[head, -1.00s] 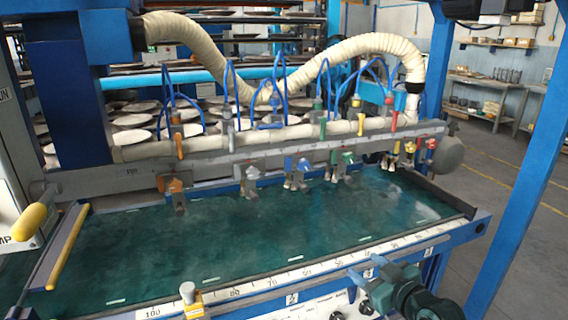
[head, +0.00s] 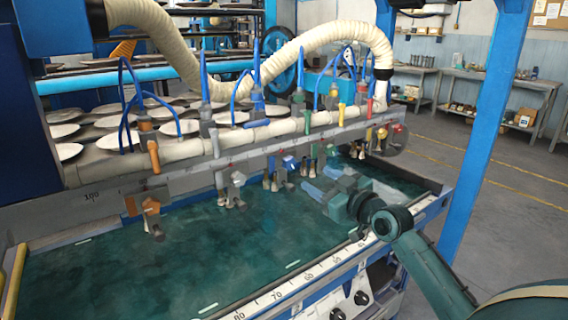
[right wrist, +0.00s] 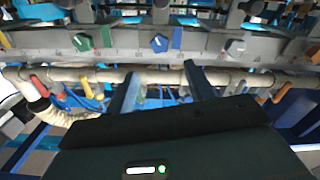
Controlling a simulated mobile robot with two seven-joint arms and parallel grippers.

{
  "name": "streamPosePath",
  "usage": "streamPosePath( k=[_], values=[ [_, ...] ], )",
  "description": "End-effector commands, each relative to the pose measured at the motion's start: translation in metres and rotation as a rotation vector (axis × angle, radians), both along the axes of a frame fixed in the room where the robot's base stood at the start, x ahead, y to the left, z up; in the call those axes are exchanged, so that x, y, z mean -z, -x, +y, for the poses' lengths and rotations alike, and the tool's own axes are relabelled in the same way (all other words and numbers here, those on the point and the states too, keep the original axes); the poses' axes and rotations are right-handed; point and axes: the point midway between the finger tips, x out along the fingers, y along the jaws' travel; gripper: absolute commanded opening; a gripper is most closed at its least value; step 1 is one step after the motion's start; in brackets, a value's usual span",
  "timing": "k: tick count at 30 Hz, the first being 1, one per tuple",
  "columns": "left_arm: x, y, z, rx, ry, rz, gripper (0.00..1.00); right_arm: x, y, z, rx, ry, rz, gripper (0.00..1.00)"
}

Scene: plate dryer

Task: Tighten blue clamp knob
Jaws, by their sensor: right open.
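The blue clamp (head: 287,162) sits on the grey rail across the machine, between a grey clamp and a green one. Its blue knob (right wrist: 159,43) shows in the right wrist view, just beyond and roughly between my fingertips. My right gripper (head: 319,183) is open over the green bed in front of the rail, pointing at the blue clamp. In the right wrist view its two fingers (right wrist: 161,80) stand apart with nothing held between them. The knob and fingers look apart, though the exact gap is hard to tell. My left gripper is not in view.
A grey clamp (head: 230,186) and an orange clamp (head: 142,207) stand left of the blue one. A green knob (right wrist: 82,42) is beside it in the wrist view. A cream hose (head: 190,143) and thin blue tubes run above. The green bed (head: 190,260) is clear in front.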

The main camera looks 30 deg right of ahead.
Motion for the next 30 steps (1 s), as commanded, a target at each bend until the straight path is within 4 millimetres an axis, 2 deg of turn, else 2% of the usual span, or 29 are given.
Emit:
streamPosePath(
  k=[6,16,22,30],
  values=[
    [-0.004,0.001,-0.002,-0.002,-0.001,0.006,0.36,-0.003,-0.037,0.003,0.000,-0.004,-0.003,0.53],
    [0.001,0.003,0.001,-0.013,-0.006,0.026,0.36,-0.002,-0.101,0.009,0.000,-0.002,-0.001,0.53],
    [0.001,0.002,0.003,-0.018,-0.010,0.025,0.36,0.000,-0.119,0.010,-0.001,-0.001,0.000,0.53],
    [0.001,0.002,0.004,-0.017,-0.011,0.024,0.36,0.000,-0.123,0.011,-0.001,0.000,0.001,0.53]
  ],
)
